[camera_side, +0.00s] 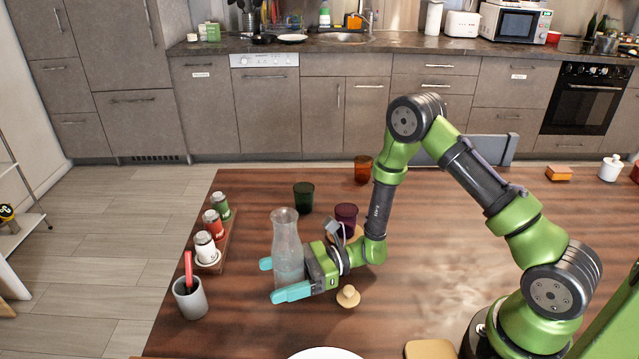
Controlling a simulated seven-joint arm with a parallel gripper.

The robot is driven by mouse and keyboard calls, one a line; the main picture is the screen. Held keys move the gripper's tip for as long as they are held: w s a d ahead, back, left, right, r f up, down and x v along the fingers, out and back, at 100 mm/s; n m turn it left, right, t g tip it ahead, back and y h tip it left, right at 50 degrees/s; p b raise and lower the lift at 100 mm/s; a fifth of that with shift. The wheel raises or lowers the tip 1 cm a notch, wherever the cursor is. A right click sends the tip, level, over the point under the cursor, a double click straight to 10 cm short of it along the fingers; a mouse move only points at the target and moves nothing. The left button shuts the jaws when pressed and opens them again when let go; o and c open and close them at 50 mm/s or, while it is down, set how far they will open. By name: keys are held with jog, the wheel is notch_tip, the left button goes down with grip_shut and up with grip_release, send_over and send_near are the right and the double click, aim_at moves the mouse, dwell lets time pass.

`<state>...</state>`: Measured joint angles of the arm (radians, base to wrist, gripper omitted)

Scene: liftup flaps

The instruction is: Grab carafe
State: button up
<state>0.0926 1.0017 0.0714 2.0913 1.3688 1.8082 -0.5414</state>
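The carafe (287,236) is a clear glass bottle with a narrower neck. It stands upright near the left side of the wooden table. My gripper (278,278) reaches in from the right at the carafe's lower body. One teal fingertip shows past the carafe's left side, behind it; the other lies in front of its base. The fingers are spread around the carafe, and I cannot tell whether both touch it. The front finger hides part of the base.
A wooden stand (228,232) with several shakers and a grey cup (191,301) are to the left. A green glass (303,197) and a purple glass (346,216) stand behind. A mushroom-shaped stopper (348,296) lies right of the gripper. The table (440,240) is clear at centre right.

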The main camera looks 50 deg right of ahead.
jog(key=c, duration=1.1)
jog(key=shift+o, duration=0.2)
jog(key=shift+r, duration=0.2)
